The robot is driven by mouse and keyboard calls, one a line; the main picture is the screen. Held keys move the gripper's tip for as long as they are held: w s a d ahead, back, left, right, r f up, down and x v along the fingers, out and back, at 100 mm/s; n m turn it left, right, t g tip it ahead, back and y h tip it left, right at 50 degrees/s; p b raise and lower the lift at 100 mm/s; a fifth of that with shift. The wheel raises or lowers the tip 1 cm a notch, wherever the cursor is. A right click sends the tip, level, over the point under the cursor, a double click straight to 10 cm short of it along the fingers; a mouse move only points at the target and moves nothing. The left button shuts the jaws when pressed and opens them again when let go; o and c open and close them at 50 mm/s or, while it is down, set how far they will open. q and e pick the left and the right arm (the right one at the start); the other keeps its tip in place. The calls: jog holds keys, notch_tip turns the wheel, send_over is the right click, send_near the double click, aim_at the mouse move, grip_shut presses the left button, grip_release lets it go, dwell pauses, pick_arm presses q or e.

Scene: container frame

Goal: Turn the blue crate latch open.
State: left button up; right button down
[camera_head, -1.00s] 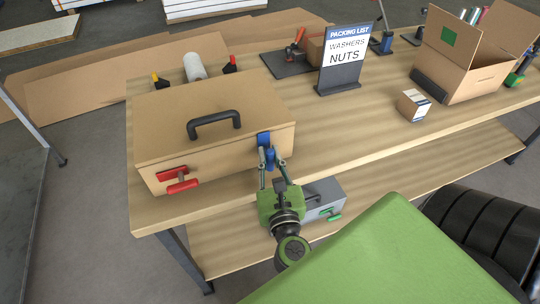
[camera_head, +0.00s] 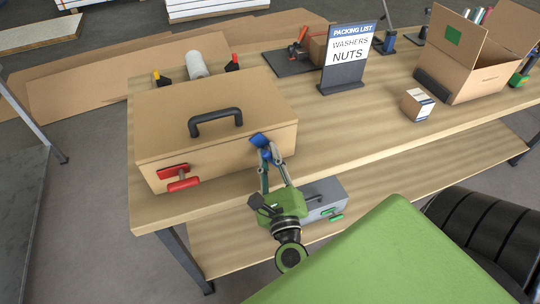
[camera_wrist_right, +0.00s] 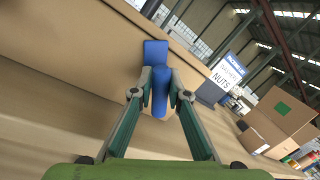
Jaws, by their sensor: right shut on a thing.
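The tan crate (camera_head: 215,137) with a black top handle (camera_head: 214,121) stands at the left of the workbench. Its blue latch (camera_head: 258,140) is at the right end of the front face and sits tilted, its upper end leaning left in the head view. My right gripper (camera_head: 269,158) is shut on the latch's blue handle. In the right wrist view, the fingers (camera_wrist_right: 160,90) close on both sides of the blue latch (camera_wrist_right: 156,52), with the crate front slanting behind. A red latch (camera_head: 178,178) is at the front's left end. My left gripper is out of view.
A grey case (camera_head: 325,193) with green latches sits on the lower shelf behind my right gripper. A packing list sign (camera_head: 346,60), a small box (camera_head: 417,104) and an open carton (camera_head: 465,75) stand to the right. The bench between crate and small box is clear.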

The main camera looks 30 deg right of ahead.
jog(key=n, duration=0.3)
jog(key=shift+t+y, duration=0.3)
jog(key=n, duration=0.3)
jog(key=shift+a+f+t+p, duration=0.1)
jog(key=shift+t+p, duration=0.25)
jog(key=shift+t, duration=0.05)
jog(key=n, duration=0.2)
jog(key=n+y+p, duration=0.1)
jog(key=n, duration=0.1)
jog(key=n+y, duration=0.1)
jog(key=n, duration=0.2)
jog(key=shift+w+f+t+p, duration=0.1)
jog(key=shift+f+t+p, duration=0.15)
jog(key=shift+t+p, duration=0.15)
jog(key=shift+n, duration=0.3)
jog(key=c, duration=2)
grip_release()
jog(key=shift+a, duration=0.1)
jog(key=shift+f, duration=0.15)
